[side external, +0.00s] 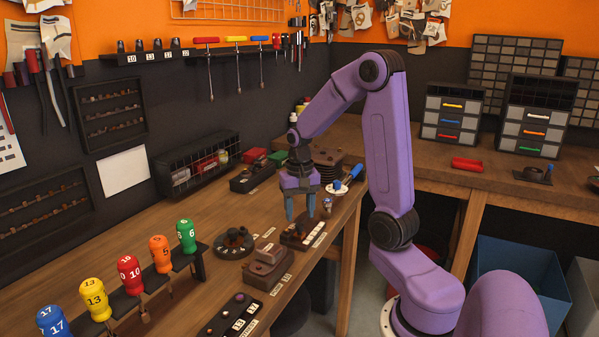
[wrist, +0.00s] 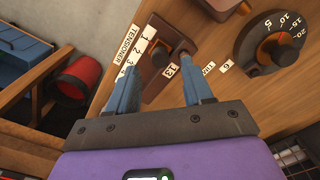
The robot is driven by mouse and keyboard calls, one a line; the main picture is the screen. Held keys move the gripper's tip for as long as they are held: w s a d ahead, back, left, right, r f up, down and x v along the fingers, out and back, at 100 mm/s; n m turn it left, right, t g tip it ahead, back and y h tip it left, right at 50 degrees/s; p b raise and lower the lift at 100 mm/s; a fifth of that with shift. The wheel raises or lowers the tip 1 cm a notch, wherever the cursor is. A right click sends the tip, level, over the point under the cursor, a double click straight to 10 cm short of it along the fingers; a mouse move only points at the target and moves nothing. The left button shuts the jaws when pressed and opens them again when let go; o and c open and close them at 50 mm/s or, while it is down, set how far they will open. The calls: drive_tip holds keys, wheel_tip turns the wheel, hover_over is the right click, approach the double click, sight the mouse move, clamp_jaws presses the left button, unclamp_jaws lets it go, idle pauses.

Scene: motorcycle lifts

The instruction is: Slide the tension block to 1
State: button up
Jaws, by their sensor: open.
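The tensioner (wrist: 181,42) is a dark slotted plate on the wooden bench, with a white numbered strip (wrist: 138,48) running from 1 to higher numbers. Its tension block (wrist: 161,56) is a brown knob-like piece that appears roughly beside the 1 to 2 part of the strip; its exact mark is hard to tell. My gripper (wrist: 163,62) is open, with blue fingers on either side of the block in the wrist view. In the side view my gripper (side external: 301,210) points down over the tensioner (side external: 296,238); contact cannot be told.
A round dial (wrist: 273,45) with numbers sits to the right in the wrist view. In the side view, a brown block (side external: 267,258) and a dial (side external: 233,242) stand left of the tensioner. A blue-handled tool (side external: 347,181) lies behind. The bench edge is close.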

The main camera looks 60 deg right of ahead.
sight(299, 224)
wheel_tip(299, 224, up, 14)
idle(0.4)
idle(0.3)
drive_tip(key=s+a+f+n, duration=0.25)
drive_tip(key=a+n, duration=0.25)
drive_tip(key=a, duration=0.3)
drive_tip(key=s+a+f+n, duration=0.25)
drive_tip(key=a+n, duration=0.25)
drive_tip(key=a, duration=0.3)
drive_tip(key=s+a+f+n, duration=0.2)
drive_tip(key=s+a+n, duration=0.2)
drive_tip(key=s, duration=0.3)
drive_tip(key=s+a+f+n, duration=0.3)
drive_tip(key=s+n, duration=0.4)
drive_tip(key=shift+s+a+f+n, duration=0.15)
drive_tip(key=shift+a+f+n, duration=0.15)
drive_tip(key=shift+a, duration=0.1)
